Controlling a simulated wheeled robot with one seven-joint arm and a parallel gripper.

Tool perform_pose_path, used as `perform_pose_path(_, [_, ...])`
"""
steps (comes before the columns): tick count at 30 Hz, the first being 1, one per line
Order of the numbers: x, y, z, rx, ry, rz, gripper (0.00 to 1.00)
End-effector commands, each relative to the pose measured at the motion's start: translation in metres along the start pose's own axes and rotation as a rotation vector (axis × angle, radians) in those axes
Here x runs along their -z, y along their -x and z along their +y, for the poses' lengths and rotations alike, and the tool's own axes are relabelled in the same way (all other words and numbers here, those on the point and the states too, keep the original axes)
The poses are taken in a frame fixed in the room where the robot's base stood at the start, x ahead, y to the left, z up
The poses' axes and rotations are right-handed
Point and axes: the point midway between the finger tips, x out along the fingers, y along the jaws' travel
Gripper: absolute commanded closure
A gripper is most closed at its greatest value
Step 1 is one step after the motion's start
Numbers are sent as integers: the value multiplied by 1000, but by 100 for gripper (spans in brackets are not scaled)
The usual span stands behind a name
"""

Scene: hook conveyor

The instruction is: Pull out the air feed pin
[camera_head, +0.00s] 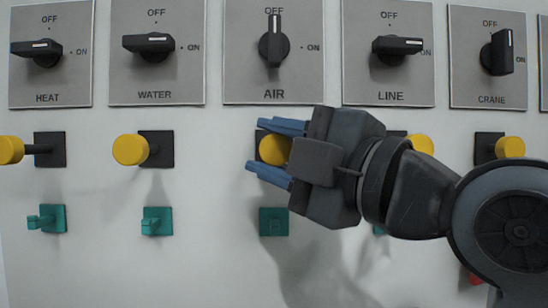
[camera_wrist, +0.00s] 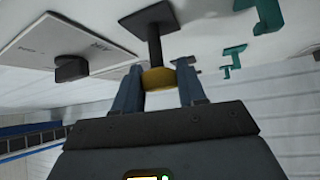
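The AIR feed pin is a yellow round knob (camera_head: 273,149) on a black rod, below the AIR switch (camera_head: 274,45) on the white panel. My gripper (camera_head: 275,151) reaches in from the right, one blue finger above the knob and one below. In the wrist view the yellow knob (camera_wrist: 159,79) sits between my two fingers (camera_wrist: 159,88), with no clear gap on either side. Its black rod (camera_wrist: 154,47) runs to a black square plate (camera_wrist: 149,17) on the panel. The AIR switch points up to OFF. My gripper hides part of the knob's right side in the head view.
Yellow knobs for WATER (camera_head: 130,150) and HEAT (camera_head: 10,150) stand out at the left. The LINE knob (camera_head: 421,143) is partly behind my wrist; the CRANE knob (camera_head: 510,147) is at the right. Teal fittings (camera_head: 274,222) sit below. Space directly before the panel looks clear.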

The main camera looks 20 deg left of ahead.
Motion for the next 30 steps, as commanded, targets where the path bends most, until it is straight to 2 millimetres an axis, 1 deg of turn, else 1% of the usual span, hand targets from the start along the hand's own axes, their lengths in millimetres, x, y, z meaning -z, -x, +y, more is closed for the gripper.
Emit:
perform_pose_path(1, [-1, 1, -3, 0, 1, -2, 100])
perform_pose_path(9, [2, 0, -1, 2, 0, 4, 100])
perform_pose_path(10, [2, -1, -1, 2, 0, 4, 62])
perform_pose_path(18, [1, 0, 0, 1, 1, 2, 37])
perform_pose_path(26, [0, 2, -1, 0, 1, 0, 37])
perform_pose_path(29, [-1, 11, -1, -2, 2, -2, 37])
perform_pose_path(30, [-1, 17, -2, -2, 3, -2, 37])
